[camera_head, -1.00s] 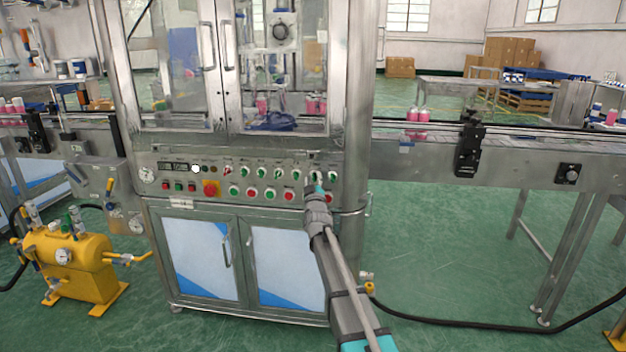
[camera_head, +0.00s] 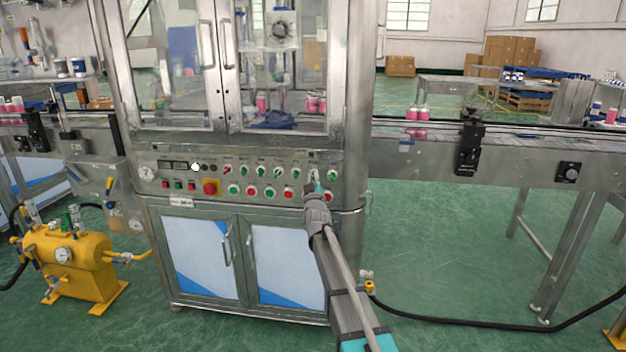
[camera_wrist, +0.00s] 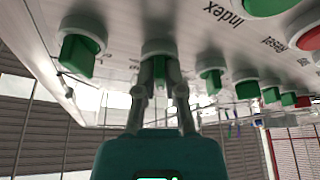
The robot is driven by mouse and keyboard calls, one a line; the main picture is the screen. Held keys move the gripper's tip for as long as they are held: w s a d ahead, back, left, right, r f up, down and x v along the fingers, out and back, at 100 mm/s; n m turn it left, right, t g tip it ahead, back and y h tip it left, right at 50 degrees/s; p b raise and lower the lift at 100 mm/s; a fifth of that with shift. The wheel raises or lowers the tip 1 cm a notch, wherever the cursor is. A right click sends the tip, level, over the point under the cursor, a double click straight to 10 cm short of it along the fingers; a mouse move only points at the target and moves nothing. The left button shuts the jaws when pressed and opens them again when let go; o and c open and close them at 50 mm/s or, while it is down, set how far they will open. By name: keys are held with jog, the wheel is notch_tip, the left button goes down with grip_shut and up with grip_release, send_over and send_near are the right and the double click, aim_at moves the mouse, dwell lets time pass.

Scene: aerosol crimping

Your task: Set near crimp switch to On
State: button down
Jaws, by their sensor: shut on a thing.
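The control panel (camera_head: 150,160) of the steel machine carries a row of green selector switches. My gripper (camera_head: 317,187) is at the right part of this row, in front of the second switch from the right end. In the wrist view my gripper (camera_wrist: 160,78) is shut on a green selector switch (camera_wrist: 160,64), with one finger on each side of its knob. The fingers and the viewing angle hide its pointer and label, so I cannot tell its position or read its name. Another green switch (camera_wrist: 77,55) is beside it, apart from the fingers.
More green switches (camera_wrist: 209,80) and a red button (camera_wrist: 310,38) are close by on the panel. A red emergency stop (camera_head: 210,188) is further left. A conveyor (camera_head: 420,155) runs off to the right. A yellow tank (camera_head: 75,265) stands at the lower left.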

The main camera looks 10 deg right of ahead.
jog(key=m+h, duration=0.2)
jog(key=m, duration=0.2)
jog(key=m+h, duration=0.3)
jog(key=m, duration=0.2)
jog(key=shift+w+a+g+b, duration=0.1)
jog(key=shift+a+g+b, duration=0.1)
jog(key=shift+g+b, duration=0.2)
jog(key=m+g+h, duration=0.1)
jog(key=m, duration=0.3)
jog(key=m+g+h+p, duration=0.1)
jog(key=m+h, duration=0.1)
jog(key=m, duration=0.1)
jog(key=shift+m, duration=0.4)
jog(key=c, duration=0.7)
grip_release()
jog(key=shift+c, duration=0.2)
jog(key=shift+s, duration=0.2)
